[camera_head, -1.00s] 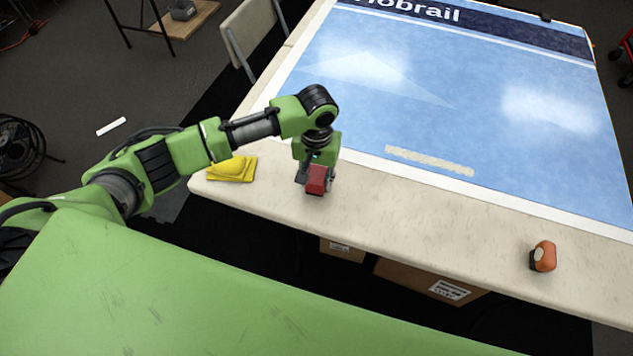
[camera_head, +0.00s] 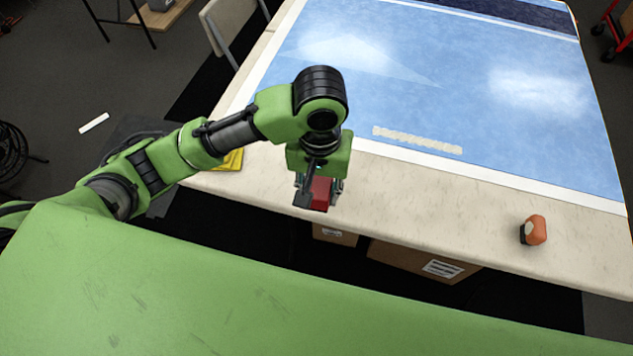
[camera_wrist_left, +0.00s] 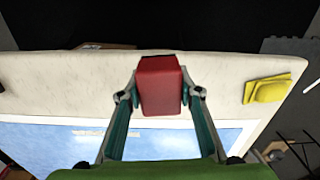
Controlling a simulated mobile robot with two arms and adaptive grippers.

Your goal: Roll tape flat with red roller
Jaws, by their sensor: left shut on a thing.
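My left gripper (camera_head: 319,190) is shut on a red block-shaped thing (camera_head: 321,194), which I take for the red roller. It is held at the front edge of the table; whether it touches the top I cannot tell. In the left wrist view the red roller (camera_wrist_left: 160,86) sits between the two fingers of the left gripper (camera_wrist_left: 160,97). A pale strip of tape (camera_head: 417,140) lies on the blue printed film (camera_head: 440,85), to the right of and beyond the gripper. The tape also shows in the left wrist view (camera_wrist_left: 92,133). My right gripper is not in view.
An orange and black tool (camera_head: 534,230) stands on the bare front strip of the pale table (camera_head: 450,205). A yellow cloth (camera_head: 231,160) lies partly behind my left arm; it shows whole in the left wrist view (camera_wrist_left: 268,89). Cardboard boxes (camera_head: 415,262) are below the table.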

